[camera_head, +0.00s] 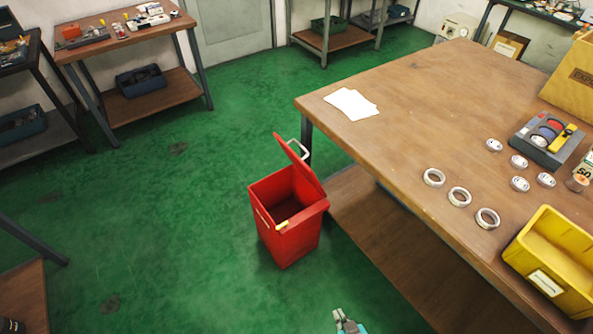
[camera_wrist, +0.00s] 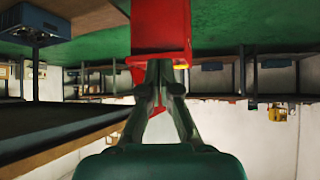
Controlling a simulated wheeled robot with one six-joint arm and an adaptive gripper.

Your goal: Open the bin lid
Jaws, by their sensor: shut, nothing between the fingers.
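A red bin (camera_head: 283,235) stands on the green floor beside the large table. Its lid (camera_head: 300,165) is raised and tilted up along the bin's right side, with a pale handle (camera_head: 298,148) near the top. The inside of the bin is in view and looks dark and empty. My gripper (camera_head: 340,314) shows only partly at the bottom edge in the head view, apart from the bin. In the wrist view, which is upside down, my gripper (camera_wrist: 161,64) is shut and empty, pointing toward the red bin (camera_wrist: 160,28).
A large wooden table (camera_head: 400,105) fills the right side, with bearing rings (camera_head: 459,196), a yellow bin (camera_head: 552,255), a grey tray (camera_head: 545,155) and white paper (camera_head: 352,103). A workbench (camera_head: 125,35) stands at the back left. The floor left of the red bin is clear.

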